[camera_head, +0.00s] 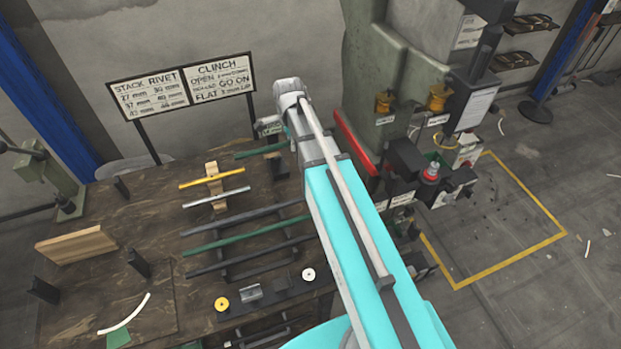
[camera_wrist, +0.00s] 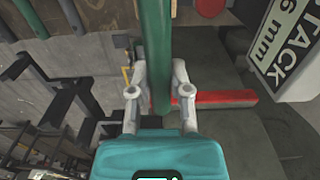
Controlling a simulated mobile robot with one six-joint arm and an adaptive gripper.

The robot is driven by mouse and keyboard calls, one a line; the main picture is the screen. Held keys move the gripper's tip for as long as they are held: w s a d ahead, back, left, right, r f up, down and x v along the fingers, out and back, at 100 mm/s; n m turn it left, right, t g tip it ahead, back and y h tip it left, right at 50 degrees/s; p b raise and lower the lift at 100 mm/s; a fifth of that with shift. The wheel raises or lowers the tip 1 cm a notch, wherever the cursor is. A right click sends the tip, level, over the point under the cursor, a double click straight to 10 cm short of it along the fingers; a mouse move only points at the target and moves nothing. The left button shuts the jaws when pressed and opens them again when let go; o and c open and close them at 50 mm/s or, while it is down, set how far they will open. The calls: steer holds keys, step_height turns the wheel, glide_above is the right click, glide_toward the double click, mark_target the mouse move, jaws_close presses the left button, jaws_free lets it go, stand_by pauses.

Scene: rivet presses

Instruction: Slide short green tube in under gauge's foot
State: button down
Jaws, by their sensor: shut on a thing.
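The green tube (camera_wrist: 153,50) stands out between the two fingers of my gripper (camera_wrist: 159,95) in the wrist view, running from the top edge down to the palm. The gripper is shut on it. In the head view, a short green tube (camera_head: 258,151) shows left of my wrist, apparently the same one. A box with a white panel reading "STACK" and "6 mm" (camera_wrist: 285,45) is right of the tube in the wrist view. I cannot tell whether it belongs to the gauge. I cannot make out the gauge's foot; my arm hides part of that area.
A red bar (camera_wrist: 225,98) crosses close to the right finger; it also shows on the press (camera_head: 352,143). Signs (camera_head: 180,88) stand behind.

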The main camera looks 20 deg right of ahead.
steer(key=s+d+f+b, duration=0.1)
steer(key=s+f+b, duration=0.1)
steer(key=f+b, duration=0.1)
steer(key=s+d+f+b, duration=0.1)
steer(key=s+f+b, duration=0.1)
steer(key=f+b, duration=0.2)
steer(key=s+d+f+b, duration=0.1)
steer(key=s+f+b, duration=0.2)
steer(key=shift+f, duration=0.35)
steer(key=shift+w, duration=0.2)
steer(key=shift+w+f+b, duration=0.2)
steer(key=shift+w+b, duration=0.05)
steer(key=shift+w, duration=1.7)
steer(key=shift+w+f+b, duration=0.25)
steer(key=shift+w+b, duration=0.05)
steer(key=shift+w, duration=1.6)
steer(key=shift+w+f+b, duration=0.2)
steer(key=shift+w+b, duration=0.05)
steer(key=shift+w, duration=1.7)
steer(key=shift+f+b, duration=0.3)
steer(key=shift+b, duration=0.05)
steer(key=shift+c, duration=2.4)
jaws_free()
